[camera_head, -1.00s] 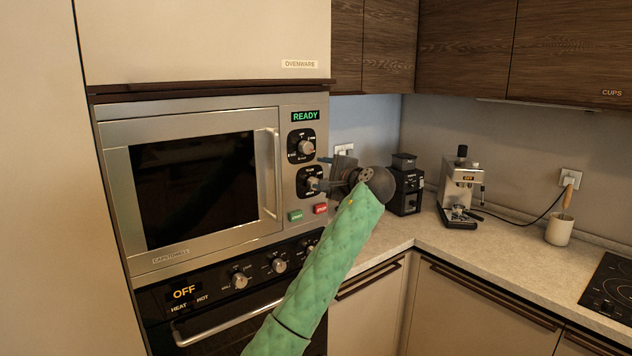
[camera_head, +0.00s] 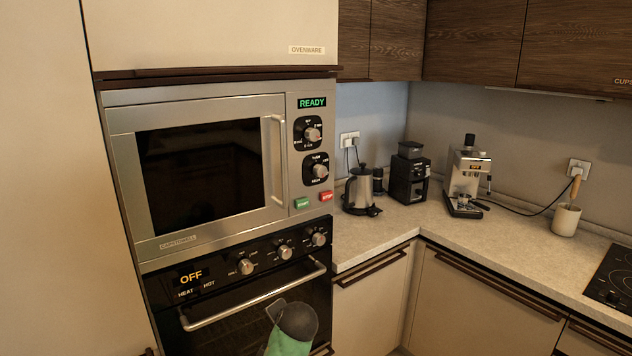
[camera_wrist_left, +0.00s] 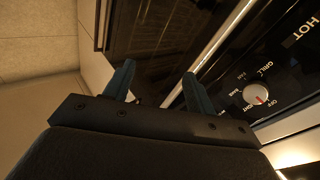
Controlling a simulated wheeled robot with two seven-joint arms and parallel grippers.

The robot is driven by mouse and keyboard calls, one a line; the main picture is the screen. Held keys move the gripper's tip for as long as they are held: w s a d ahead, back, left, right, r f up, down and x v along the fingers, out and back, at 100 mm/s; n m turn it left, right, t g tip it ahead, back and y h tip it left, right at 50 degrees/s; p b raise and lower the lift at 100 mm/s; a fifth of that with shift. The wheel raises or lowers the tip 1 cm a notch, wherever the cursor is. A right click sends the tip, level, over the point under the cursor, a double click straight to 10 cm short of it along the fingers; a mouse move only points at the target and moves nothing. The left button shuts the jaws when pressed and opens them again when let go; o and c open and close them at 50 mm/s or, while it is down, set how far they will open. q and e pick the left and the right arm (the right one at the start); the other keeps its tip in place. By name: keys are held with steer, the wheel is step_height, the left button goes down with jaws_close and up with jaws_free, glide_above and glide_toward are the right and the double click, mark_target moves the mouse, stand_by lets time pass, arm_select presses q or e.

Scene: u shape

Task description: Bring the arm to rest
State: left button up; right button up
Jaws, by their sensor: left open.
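My left arm, in a green quilted sleeve with a dark grey wrist, shows low in the head view in front of the oven door. My left gripper (camera_head: 275,309) is mostly hidden behind the wrist there. In the left wrist view the left gripper (camera_wrist_left: 157,72) shows two blue-grey fingers standing apart, open, with nothing between them. The oven (camera_head: 240,310) reads OFF, and its control panel with a white knob (camera_wrist_left: 257,95) shows to the right of the fingers in the wrist view. My right gripper is not in view.
The oven handle (camera_head: 255,295) juts out just above my wrist. Above it is a shut microwave (camera_head: 200,175) reading READY. A kettle (camera_head: 358,190), a grinder (camera_head: 408,175) and a coffee machine (camera_head: 466,180) stand on the counter (camera_head: 400,225). A hob (camera_head: 613,275) is at far right.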

arm_select(q)
steer(key=s+a+f+n+g+h, duration=0.1)
steer(key=s+a+f+n, duration=0.15)
steer(key=s+f, duration=0.55)
steer(key=s+a+f+n+g+h, duration=0.15)
steer(key=s+a+f, duration=0.3)
steer(key=s, duration=0.75)
steer(key=s+a+f+n+g+h, duration=0.1)
steer(key=s+a+n, duration=0.1)
steer(key=s, duration=0.9)
steer(key=s+a+f+n+g+h, duration=0.1)
steer(key=s+a+g, duration=0.15)
steer(key=s, duration=0.85)
steer(key=s+d+f, duration=0.1)
steer(key=s+f, duration=0.1)
steer(key=f, duration=1.9)
steer(key=s+d+f+g, duration=0.1)
steer(key=s+d+f, duration=0.1)
steer(key=f, duration=1.9)
steer(key=shift+s+f, duration=0.15)
steer(key=shift+s, duration=0.55)
